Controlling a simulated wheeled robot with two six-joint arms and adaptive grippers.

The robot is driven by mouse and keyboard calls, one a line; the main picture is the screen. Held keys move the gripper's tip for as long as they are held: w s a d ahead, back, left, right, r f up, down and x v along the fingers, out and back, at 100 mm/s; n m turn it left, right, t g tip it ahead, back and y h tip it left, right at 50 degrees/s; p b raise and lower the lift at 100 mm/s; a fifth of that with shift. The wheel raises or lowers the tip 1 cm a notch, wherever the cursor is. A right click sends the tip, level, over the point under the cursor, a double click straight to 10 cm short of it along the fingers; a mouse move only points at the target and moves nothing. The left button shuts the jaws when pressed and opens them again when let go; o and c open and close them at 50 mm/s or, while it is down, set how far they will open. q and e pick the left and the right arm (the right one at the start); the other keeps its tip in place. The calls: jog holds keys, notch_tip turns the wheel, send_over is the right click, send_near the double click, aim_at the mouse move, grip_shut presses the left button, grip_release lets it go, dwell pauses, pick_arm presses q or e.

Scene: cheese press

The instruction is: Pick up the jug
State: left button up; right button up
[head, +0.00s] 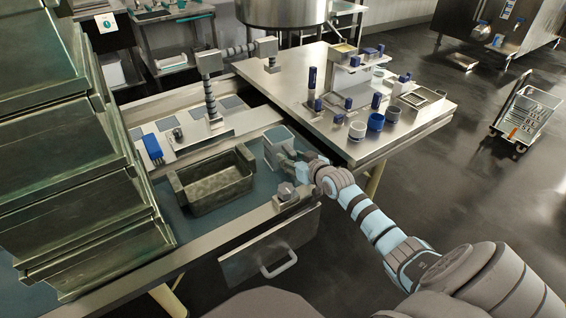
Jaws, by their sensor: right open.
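A small grey square-topped vessel (279,134) stands on the blue-grey work surface; it may be the jug, but its handle or spout cannot be made out. My right gripper (283,160) is open, close beside the near side of this vessel. Its fingers partly cover the vessel's lower part. I cannot tell whether they touch it. My left gripper is not in view.
A dark metal tub (215,188) stands left of my right gripper. A small grey block (287,191) is near the front edge, above a drawer (270,250). Stacked metal boxes (75,150) fill the left. A side table (350,150) holds blue cups (376,121) and bottles.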

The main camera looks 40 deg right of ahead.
jog(key=shift+w+f, duration=0.1)
jog(key=shift+w, duration=0.2)
jog(key=shift+s, duration=0.1)
grip_shut()
